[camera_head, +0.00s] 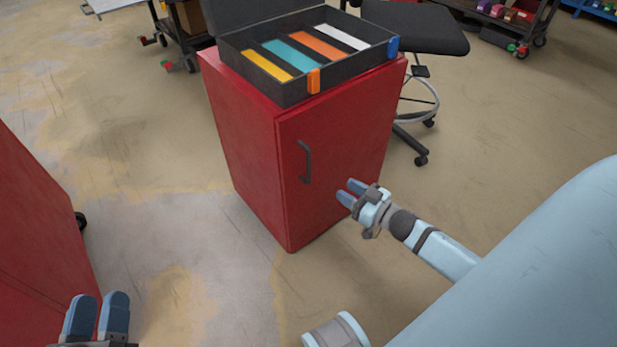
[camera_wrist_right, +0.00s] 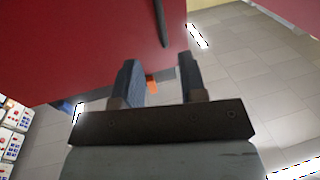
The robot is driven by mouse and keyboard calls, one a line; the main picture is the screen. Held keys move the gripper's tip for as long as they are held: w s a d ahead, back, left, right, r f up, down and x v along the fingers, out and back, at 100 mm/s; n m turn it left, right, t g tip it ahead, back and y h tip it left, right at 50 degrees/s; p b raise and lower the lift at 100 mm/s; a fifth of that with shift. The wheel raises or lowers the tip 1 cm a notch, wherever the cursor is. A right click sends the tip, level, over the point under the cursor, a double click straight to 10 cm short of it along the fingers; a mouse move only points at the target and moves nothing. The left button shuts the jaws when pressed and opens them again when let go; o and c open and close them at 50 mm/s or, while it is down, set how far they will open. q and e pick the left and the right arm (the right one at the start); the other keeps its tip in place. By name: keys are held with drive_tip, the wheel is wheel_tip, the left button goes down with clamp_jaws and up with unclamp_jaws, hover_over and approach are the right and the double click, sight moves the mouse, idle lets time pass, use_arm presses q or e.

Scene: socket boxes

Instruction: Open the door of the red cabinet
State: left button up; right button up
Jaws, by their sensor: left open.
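The red cabinet (camera_head: 250,160) stands in the middle of the head view with its door (camera_head: 335,150) closed. A dark vertical handle (camera_head: 306,162) sits near the left edge of the door. My right gripper (camera_head: 348,191) is in front of the door, to the right of the handle and a little lower, apart from the handle. In the right wrist view its fingers (camera_wrist_right: 158,80) are open with nothing between them. The handle also shows there at the top (camera_wrist_right: 160,22). My left gripper (camera_head: 98,312) is open and empty at the bottom left of the head view.
An open black case (camera_head: 290,92) with coloured strips lies on the cabinet. A black stool (camera_head: 415,30) stands behind it to the right. Another red cabinet (camera_head: 35,230) is at the left edge. Wheeled carts stand at the back. The floor left of the cabinet is clear.

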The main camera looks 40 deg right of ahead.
use_arm(q)
drive_tip(key=f+b, duration=0.1)
drive_tip(key=f, duration=0.1)
drive_tip(key=f+g+b, duration=0.1)
drive_tip(key=f, duration=0.1)
drive_tip(key=f+g+b, duration=0.1)
drive_tip(key=shift+w+d+f+m+b, duration=0.1)
drive_tip(key=shift+d+f+m+b, duration=0.2)
drive_tip(key=shift+f+b, duration=0.1)
use_arm(e)
hover_over(308, 181)
drive_tip(key=shift+w+d, duration=0.25)
clamp_jaws()
